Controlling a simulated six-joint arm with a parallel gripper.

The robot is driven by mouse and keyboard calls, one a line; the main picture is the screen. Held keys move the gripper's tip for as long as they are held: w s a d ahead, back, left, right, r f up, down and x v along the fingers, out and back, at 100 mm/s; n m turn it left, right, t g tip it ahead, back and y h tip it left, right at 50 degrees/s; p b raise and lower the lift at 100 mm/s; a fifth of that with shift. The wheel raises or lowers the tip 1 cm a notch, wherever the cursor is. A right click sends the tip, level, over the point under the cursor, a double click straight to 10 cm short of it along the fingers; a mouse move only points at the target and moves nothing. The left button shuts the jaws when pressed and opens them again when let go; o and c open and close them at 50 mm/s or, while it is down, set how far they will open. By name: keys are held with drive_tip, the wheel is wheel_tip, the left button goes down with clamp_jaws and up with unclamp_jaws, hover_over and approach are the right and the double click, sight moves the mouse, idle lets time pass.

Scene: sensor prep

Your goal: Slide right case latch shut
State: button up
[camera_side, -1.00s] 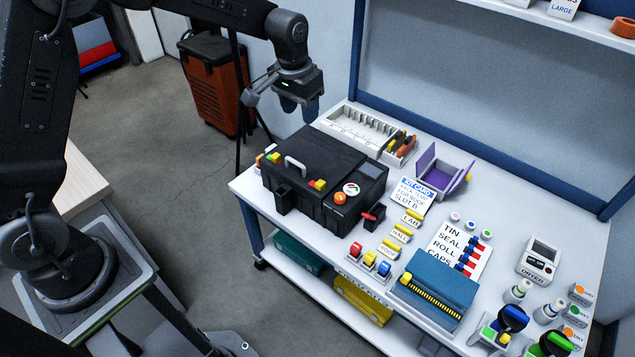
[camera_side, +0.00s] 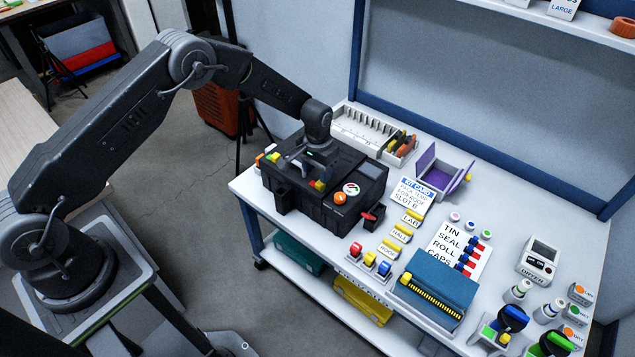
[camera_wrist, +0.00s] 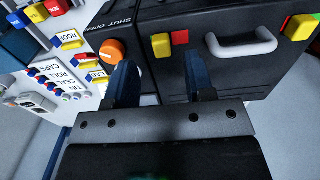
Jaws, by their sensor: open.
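The black case (camera_side: 345,215) stands on the white bench. Its right latch, with red and yellow parts, shows beside the orange knob in the wrist view (camera_wrist: 161,45) and on the front of the case in the side view (camera_side: 318,185). My gripper (camera_wrist: 161,85) is open and empty, with its two dark blue fingers apart and pointing at the case front near this latch. In the side view my gripper (camera_side: 300,163) is low over the front part of the case and partly hides the handle. I cannot tell whether a finger touches the case.
The grey handle (camera_wrist: 243,45) lies between the latches. The left latch (camera_wrist: 299,27) is beyond it. The orange knob (camera_wrist: 113,50) is close to one finger, under a "SHUT OPEN" label. A red lever (camera_side: 370,214) sticks out at the case's right side. A white divided tray (camera_side: 362,130) stands behind.

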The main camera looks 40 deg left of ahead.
sight(318, 185)
wheel_tip(318, 185, down, 5)
drive_tip(key=shift+f, duration=0.1)
idle(0.3)
clamp_jaws()
